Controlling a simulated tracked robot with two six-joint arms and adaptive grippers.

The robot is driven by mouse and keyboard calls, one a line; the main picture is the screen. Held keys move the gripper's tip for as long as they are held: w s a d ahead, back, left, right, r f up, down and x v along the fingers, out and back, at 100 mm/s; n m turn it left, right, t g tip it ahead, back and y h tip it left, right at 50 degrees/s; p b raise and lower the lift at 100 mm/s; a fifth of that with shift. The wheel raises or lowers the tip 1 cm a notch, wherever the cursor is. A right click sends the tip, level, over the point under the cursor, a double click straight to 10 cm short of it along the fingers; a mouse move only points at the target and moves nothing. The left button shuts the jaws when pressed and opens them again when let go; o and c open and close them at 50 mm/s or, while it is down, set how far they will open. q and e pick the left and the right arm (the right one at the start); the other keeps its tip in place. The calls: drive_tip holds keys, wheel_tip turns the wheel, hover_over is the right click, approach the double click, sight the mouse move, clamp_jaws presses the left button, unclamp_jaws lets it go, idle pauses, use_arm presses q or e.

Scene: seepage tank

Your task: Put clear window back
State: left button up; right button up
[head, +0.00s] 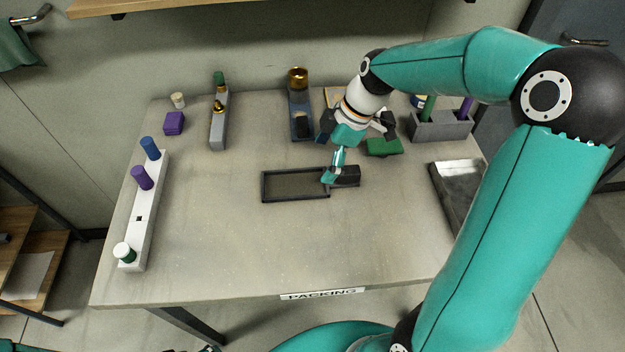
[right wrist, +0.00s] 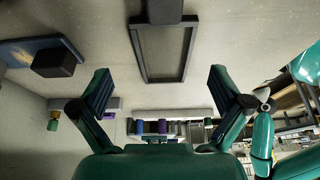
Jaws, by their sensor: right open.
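A dark rectangular frame (head: 264,187) lies flat at the middle of the table, its inside a dull brownish grey. A black block (head: 347,177) is at its right end. The right wrist view shows the frame (right wrist: 187,50) and block (right wrist: 165,11) too. I take this frame to be the clear window; whether it holds a clear pane I cannot tell. My right gripper (head: 328,154) points left over the block end. In the right wrist view my right gripper (right wrist: 160,90) has its fingers wide apart with nothing between them.
A blue tray (head: 300,105) with a black block stands behind the frame. A white rack (head: 140,220) with coloured caps stands left. A green block (head: 383,147), a grey holder (head: 440,126) and a metal tray (head: 437,185) are right. The table's front is clear.

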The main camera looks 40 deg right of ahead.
sight(313, 180)
drive_tip(key=shift+s+p+x, duration=0.15)
drive_tip(key=shift+p+x, duration=0.1)
drive_tip(key=shift+x, duration=1.15)
drive_tip(key=shift+s+p+x, duration=0.15)
drive_tip(key=shift+p+x, duration=0.05)
drive_tip(key=shift+x, duration=1.25)
drive_tip(key=shift+d, duration=0.1)
drive_tip(key=c, duration=1.2)
drive_tip(key=shift+c, duration=0.2)
